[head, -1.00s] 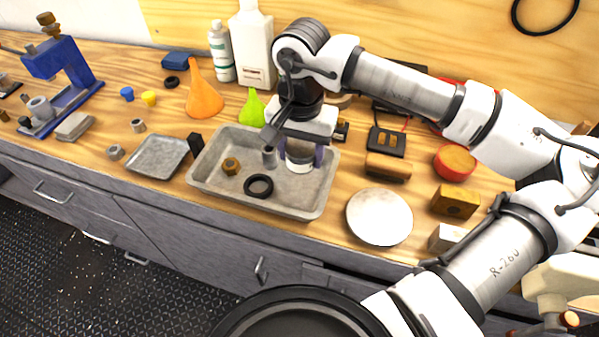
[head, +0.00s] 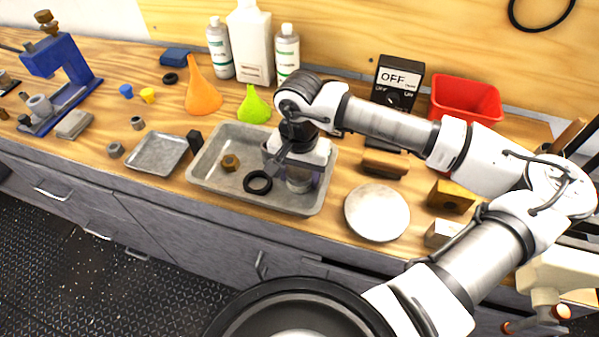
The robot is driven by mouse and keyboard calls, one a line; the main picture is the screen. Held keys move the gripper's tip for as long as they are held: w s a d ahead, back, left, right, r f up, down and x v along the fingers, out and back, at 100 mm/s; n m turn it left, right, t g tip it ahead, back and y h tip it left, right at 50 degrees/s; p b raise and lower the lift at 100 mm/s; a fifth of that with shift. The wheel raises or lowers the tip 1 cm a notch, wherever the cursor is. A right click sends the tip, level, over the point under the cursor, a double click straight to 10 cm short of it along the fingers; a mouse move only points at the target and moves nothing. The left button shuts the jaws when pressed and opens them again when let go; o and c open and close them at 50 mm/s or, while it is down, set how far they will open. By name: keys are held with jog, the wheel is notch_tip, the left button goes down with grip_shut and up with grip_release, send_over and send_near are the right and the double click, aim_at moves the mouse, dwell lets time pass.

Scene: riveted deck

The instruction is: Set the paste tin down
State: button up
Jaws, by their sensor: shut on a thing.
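The paste tin (head: 299,184) is a short pale-grey cylinder, partly hidden by my gripper. My gripper (head: 300,178) points down over the right part of the grey metal tray (head: 228,198) on the bench and is shut on the tin. The tin is inside the outline of the tray, low near its floor; I cannot tell whether it touches the floor.
A brass nut (head: 230,162) and a black ring (head: 258,182) lie in the tray, left of the tin. A pale round disc (head: 377,213) lies right of the tray. Bottles, funnels, a meter (head: 397,82) and a red bin (head: 466,97) stand behind.

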aim_at(299, 171)
jog(key=o, duration=0.8)
jog(key=shift+c, duration=0.2)
jog(key=shift+r+p, duration=0.2)
jog(key=shift+p, duration=0.15)
notch_tip(299, 171, up, 12)
jog(key=b, duration=0.2)
jog(key=shift+f, duration=0.1)
